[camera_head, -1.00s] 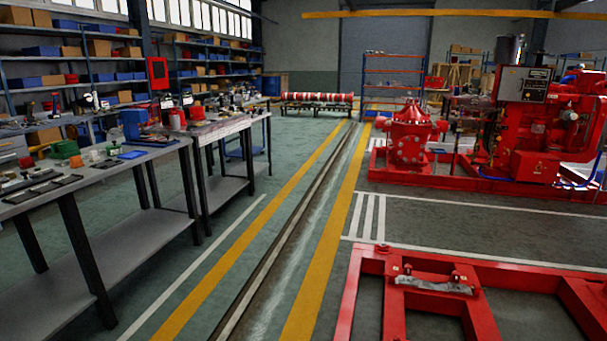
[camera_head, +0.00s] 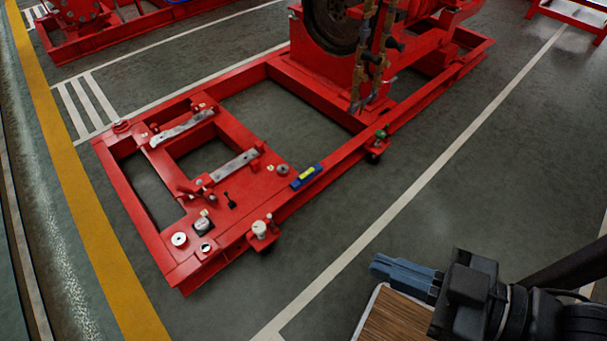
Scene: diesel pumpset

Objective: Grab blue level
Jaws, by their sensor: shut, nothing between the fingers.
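The blue level (camera_head: 306,177) is a short blue bar with a yellow-green middle. It lies on the near long rail of the red skid frame (camera_head: 220,245), right of the small parts there. My gripper (camera_head: 376,266) shows at the lower right, with its bluish fingers shut and empty, pointing left. In the picture it is below and to the right of the level, well apart from it.
Two metal bars (camera_head: 234,166) and several small parts, including a white-topped cylinder (camera_head: 260,230), sit on the frame. A red engine assembly (camera_head: 400,45) stands at its far end. Open floor with a white line (camera_head: 420,185) lies in front of the frame.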

